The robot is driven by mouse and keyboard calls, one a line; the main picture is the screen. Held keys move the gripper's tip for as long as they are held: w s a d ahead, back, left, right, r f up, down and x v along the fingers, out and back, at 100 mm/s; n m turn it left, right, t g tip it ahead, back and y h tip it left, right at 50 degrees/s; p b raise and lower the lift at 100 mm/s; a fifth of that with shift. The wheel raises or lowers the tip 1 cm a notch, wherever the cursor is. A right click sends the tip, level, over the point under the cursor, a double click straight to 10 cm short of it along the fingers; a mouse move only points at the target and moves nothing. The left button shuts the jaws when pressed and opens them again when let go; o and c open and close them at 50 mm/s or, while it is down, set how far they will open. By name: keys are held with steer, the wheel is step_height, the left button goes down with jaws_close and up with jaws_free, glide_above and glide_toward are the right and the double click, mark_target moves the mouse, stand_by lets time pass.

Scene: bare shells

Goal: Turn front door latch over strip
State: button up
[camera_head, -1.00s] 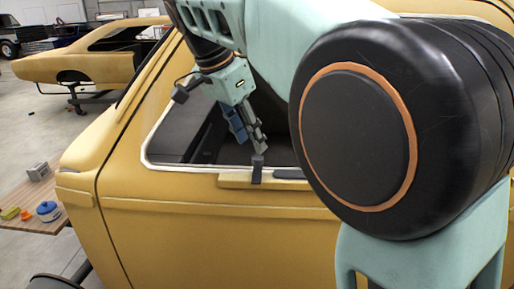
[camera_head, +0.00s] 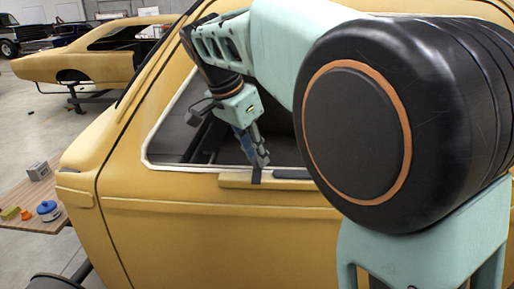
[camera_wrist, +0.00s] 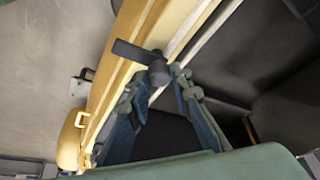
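The front door latch (camera_head: 256,177) is a dark lever hanging over the yellow strip (camera_head: 234,181) along the window's lower edge. In the wrist view, the latch (camera_wrist: 131,50) shows as a flat dark arm lying across the strip, with a round hub at one end. My gripper (camera_head: 262,160) is at the latch's upper end in the head view. In the wrist view, my gripper (camera_wrist: 162,76) has its two blue-grey fingers apart, with the hub between or just beyond their tips. I cannot tell whether either finger touches it.
The yellow door (camera_head: 200,240) and its window frame (camera_head: 146,150) are close around my gripper. A dark piece (camera_head: 291,174) lies on the sill to the right.

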steer(key=shift+n, duration=0.3)
jaws_close()
steer(key=n+t+y+b, duration=0.1)
steer(key=n+b, duration=0.1)
steer(key=n, duration=0.1)
steer(key=shift+s+d+n, duration=0.1)
steer(key=shift+d+n, duration=0.05)
steer(key=shift+n, duration=0.15)
steer(key=n+y, duration=0.1)
steer(key=n, duration=0.1)
steer(key=n+y+b, duration=0.1)
steer(key=n, duration=0.1)
steer(key=shift+d+t, duration=0.1)
steer(key=shift+t, duration=0.2)
steer(key=n+y, duration=0.1)
steer(key=n, duration=0.2)
steer(key=n+y, duration=0.1)
steer(key=n, duration=0.1)
steer(key=shift+d+n, duration=0.15)
steer(key=shift+n, duration=0.25)
steer(key=shift+n+g+y, duration=0.35)
steer(key=shift+n+g, duration=0.05)
steer(key=shift+n, duration=0.75)
steer(key=shift+n+g+y, duration=0.35)
steer(key=shift+n+g, duration=0.05)
steer(key=shift+n, duration=0.75)
steer(key=o, duration=0.9)
jaws_free()
steer(key=shift+r, duration=0.1)
